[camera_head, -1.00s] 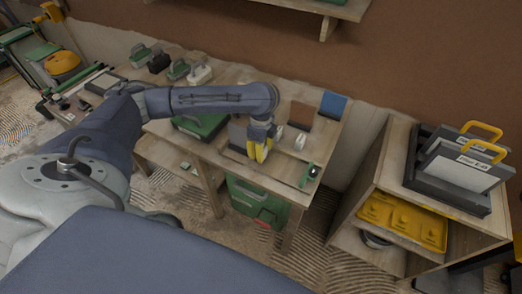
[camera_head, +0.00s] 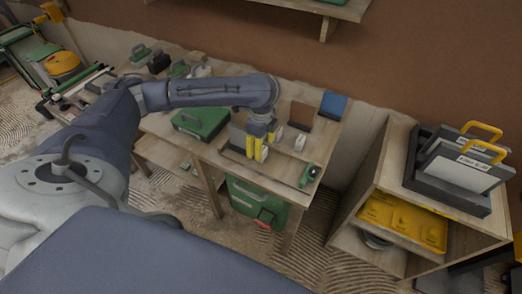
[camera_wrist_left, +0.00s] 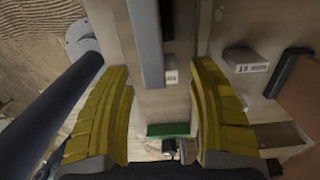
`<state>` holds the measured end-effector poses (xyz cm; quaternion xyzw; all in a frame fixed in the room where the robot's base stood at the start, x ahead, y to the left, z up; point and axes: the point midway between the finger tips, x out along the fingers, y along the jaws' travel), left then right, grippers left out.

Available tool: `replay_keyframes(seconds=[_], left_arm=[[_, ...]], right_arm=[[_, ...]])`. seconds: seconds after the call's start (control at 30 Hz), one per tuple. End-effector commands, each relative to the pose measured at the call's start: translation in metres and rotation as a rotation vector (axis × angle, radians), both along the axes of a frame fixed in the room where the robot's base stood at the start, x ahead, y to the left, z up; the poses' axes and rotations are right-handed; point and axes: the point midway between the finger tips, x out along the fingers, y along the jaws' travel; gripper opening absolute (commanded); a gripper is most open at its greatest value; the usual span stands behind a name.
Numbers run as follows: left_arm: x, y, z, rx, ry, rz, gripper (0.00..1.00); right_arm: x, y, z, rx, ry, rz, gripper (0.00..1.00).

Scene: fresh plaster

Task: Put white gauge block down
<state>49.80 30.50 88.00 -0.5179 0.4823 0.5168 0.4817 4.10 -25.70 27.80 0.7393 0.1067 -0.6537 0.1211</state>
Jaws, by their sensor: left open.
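My left gripper (camera_head: 257,149) is open above the wooden bench, its yellow fingers apart and pointing down. In the left wrist view the open fingers (camera_wrist_left: 166,105) frame a small white block (camera_wrist_left: 170,70) with a printed end, lying beside a long grey bar (camera_wrist_left: 145,40); the block does not appear to touch either finger. A second white block with printing (camera_wrist_left: 243,60) lies to the right; it probably shows in the head view as the white block (camera_head: 300,142). Which one is the gauge block I cannot tell for sure. My right gripper is not seen.
A green case (camera_head: 201,122) stands on the bench left of the gripper. A green-and-dark tool (camera_head: 309,176) lies near the bench's right corner. A wooden cabinet (camera_head: 372,165) holds a yellow tray (camera_head: 403,222). A green box (camera_head: 252,203) sits under the bench.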

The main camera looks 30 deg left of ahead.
Motion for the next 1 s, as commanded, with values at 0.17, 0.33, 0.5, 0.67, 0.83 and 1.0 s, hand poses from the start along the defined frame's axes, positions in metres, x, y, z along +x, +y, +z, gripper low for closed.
replay_keyframes(seconds=[0.17, 0.33, 0.5, 0.67, 0.83, 1.0], left_arm=[[0.001, 0.001, 0.033, 0.001, -0.005, -0.001, 0.6], [0.001, 0.001, 0.058, 0.001, -0.004, -0.002, 0.6], [0.001, 0.001, 0.077, 0.001, -0.003, 0.0, 0.6], [0.0, 0.001, 0.088, 0.001, -0.001, -0.001, 0.6], [0.0, 0.001, 0.093, 0.001, 0.0, 0.0, 0.6], [0.0, 0.001, 0.094, 0.001, 0.0, 0.0, 0.6]], right_arm=[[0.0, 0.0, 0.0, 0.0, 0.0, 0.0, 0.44], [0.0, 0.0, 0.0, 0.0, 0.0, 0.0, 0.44], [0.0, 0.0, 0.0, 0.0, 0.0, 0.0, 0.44], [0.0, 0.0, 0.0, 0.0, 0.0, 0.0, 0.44], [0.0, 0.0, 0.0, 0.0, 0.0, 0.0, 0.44], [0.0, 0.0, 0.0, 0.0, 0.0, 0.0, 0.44]])
